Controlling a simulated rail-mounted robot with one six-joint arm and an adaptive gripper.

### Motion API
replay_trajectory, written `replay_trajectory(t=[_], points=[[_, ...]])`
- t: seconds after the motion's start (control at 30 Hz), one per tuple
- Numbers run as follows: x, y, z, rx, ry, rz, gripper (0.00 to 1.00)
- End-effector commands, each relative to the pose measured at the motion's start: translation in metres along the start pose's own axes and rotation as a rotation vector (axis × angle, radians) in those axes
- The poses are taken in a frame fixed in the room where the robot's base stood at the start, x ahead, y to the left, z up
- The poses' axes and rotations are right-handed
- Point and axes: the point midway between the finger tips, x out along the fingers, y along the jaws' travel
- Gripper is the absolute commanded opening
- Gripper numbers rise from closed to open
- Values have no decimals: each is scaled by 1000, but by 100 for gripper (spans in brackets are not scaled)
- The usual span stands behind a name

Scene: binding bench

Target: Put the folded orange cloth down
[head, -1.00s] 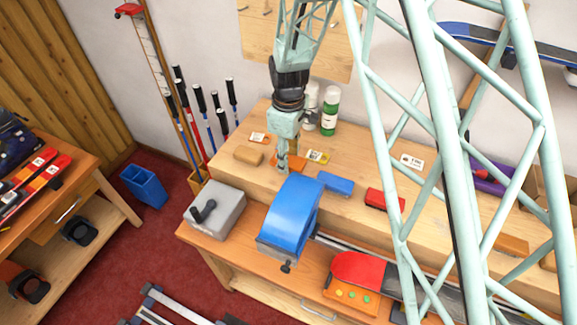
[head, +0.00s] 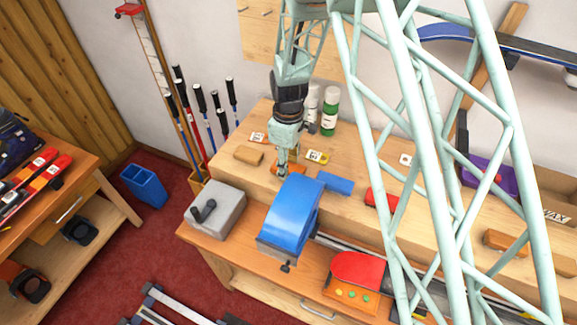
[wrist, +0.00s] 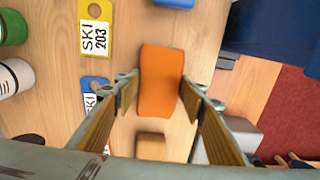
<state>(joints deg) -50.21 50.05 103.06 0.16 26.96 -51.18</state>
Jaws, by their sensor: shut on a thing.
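The folded orange cloth (wrist: 160,80) is a flat rectangular bundle between the two fingers of my gripper (wrist: 158,93) in the wrist view. The gripper is shut on it. In the head view the cloth (head: 294,168) shows only in part, low at the fingertips of my gripper (head: 282,168), close to the raised wooden shelf (head: 355,160) of the bench. I cannot tell whether its underside touches the wood.
A tan block (head: 248,155), a blue block (head: 336,183) and a yellow ski tag (head: 317,157) lie nearby. A blue curved machine guard (head: 290,215) stands in front. Green and white bottles (head: 330,112) stand behind. A grey box (head: 216,208) is at left.

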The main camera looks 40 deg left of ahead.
Motion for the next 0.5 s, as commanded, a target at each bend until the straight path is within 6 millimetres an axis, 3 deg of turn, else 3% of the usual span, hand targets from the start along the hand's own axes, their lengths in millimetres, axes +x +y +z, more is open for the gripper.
replay_trajectory(t=[0.5], points=[[5, 0, 0, 0, 0, 0, 28]])
